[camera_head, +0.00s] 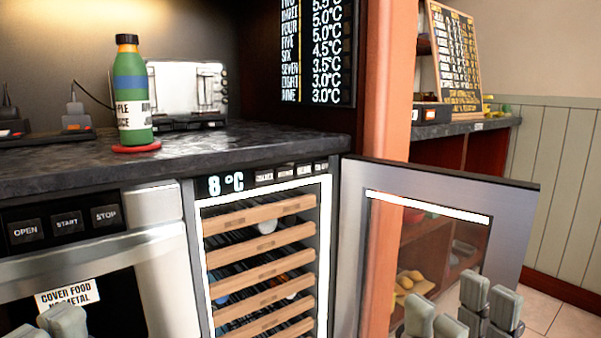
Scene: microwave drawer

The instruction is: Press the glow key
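The wine cooler's control strip (270,176) runs along the top of its frame, with a lit "8 °C" display (226,184) at its left. Several small dark keys (285,173) sit in a row right of the display. Their labels are too small to read, so I cannot tell which one is the glow key. My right gripper (461,312) is at the bottom right, in front of the open glass door, open and empty, well below and right of the keys. My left gripper (62,322) is only partly in view at the bottom left, in front of the microwave drawer.
The cooler door (510,215) stands open to the right. Wooden racks (262,262) fill the lit cooler. The microwave drawer (165,255) has OPEN, START and STOP keys (66,224). A green bottle (131,95) stands on a red coaster on the dark counter (60,170), near a toaster (185,90).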

